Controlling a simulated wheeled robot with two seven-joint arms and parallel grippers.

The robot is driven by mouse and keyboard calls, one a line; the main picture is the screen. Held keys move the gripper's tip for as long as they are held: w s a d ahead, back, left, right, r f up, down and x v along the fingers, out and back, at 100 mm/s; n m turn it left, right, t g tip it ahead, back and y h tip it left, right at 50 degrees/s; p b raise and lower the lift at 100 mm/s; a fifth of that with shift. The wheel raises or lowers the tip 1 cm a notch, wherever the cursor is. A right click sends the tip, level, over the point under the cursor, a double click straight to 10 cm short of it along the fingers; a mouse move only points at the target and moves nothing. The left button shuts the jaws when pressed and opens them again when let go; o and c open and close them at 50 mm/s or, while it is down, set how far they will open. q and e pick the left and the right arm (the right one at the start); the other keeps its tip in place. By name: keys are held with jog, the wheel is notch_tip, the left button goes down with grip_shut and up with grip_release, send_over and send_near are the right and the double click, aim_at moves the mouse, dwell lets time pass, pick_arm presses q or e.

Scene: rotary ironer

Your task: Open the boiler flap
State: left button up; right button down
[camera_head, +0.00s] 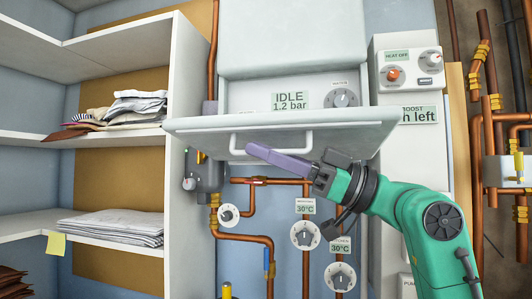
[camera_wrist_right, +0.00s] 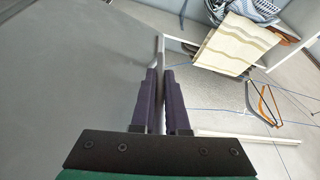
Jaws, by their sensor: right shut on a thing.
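The boiler (camera_head: 290,40) is the white cabinet at the top centre of the head view. Its pale flap (camera_head: 350,128) is tilted outward and down, and the panel behind it shows a display (camera_head: 290,101) reading IDLE 1.2 bar and a dark knob (camera_head: 341,97). A white bar handle (camera_head: 285,132) is on the flap's front. My right gripper (camera_head: 254,149) reaches in from the lower right with its purple fingers at the handle. In the right wrist view its fingers (camera_wrist_right: 160,75) are shut on the thin handle bar (camera_wrist_right: 160,48). My left gripper is not in view.
Copper pipes (camera_head: 262,240) with valves and 30°C dials (camera_head: 304,234) run below the flap. A white control box (camera_head: 408,68) is at the right. Shelves with folded cloth (camera_head: 115,226) stand at the left, close to the flap's left end.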

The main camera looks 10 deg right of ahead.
jog(key=c, duration=0.9)
grip_release()
jog(key=shift+s, duration=0.1)
jog(key=shift+d, duration=0.15)
jog(key=b+v, duration=0.5)
jog(key=v, duration=0.9)
jog(key=shift+d+f, duration=0.1)
jog(key=shift+d, duration=0.05)
